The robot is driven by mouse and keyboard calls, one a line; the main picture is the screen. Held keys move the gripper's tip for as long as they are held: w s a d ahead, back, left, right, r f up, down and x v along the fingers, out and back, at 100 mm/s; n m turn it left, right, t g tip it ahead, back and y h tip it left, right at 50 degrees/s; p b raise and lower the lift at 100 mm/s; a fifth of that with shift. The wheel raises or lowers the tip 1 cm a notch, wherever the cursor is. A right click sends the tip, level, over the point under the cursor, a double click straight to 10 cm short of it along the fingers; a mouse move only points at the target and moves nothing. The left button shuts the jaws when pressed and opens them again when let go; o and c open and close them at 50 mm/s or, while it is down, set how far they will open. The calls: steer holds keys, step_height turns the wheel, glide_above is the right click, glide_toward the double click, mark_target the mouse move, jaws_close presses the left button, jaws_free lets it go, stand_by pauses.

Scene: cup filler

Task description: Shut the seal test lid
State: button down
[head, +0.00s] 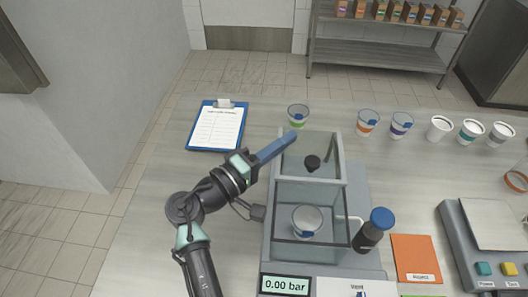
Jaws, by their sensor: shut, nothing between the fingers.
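The seal test lid (324,141) is a clear panel with a grey frame. It stands raised and open at the back of the seal test chamber (269,222). A black knob (312,163) sits on the lid. A clear cup (307,220) with a blue mark is inside the chamber. My gripper (291,138) has its blue fingers shut and empty, with the tips at the lid's upper left corner. I cannot tell whether they touch the lid or are behind or above it.
The display (285,285) reads 0.00 bar. A clipboard (217,127) lies at the back left. The left table area is clear.

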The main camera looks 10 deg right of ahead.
mark_target(294, 169)
steer(key=shift+s+d+p, duration=0.2)
steer(key=shift+d+p, duration=0.1)
steer(key=shift+d, duration=0.15)
steer(key=shift+s+d+f+p, duration=0.15)
steer(key=shift+s+p, duration=0.1)
steer(key=shift+s, duration=0.5)
steer(key=shift+s+d+f+p, duration=0.15)
steer(key=shift+s+p, duration=0.05)
steer(key=shift+s, duration=0.55)
steer(key=shift+s+a+f, duration=0.1)
steer(key=shift+s+a, duration=0.05)
steer(key=shift+s, duration=0.25)
steer(key=s+a+p, duration=0.2)
steer(key=s+a, duration=0.1)
steer(key=s, duration=0.8)
steer(key=shift+s+a, duration=0.15)
steer(key=shift+s, duration=0.2)
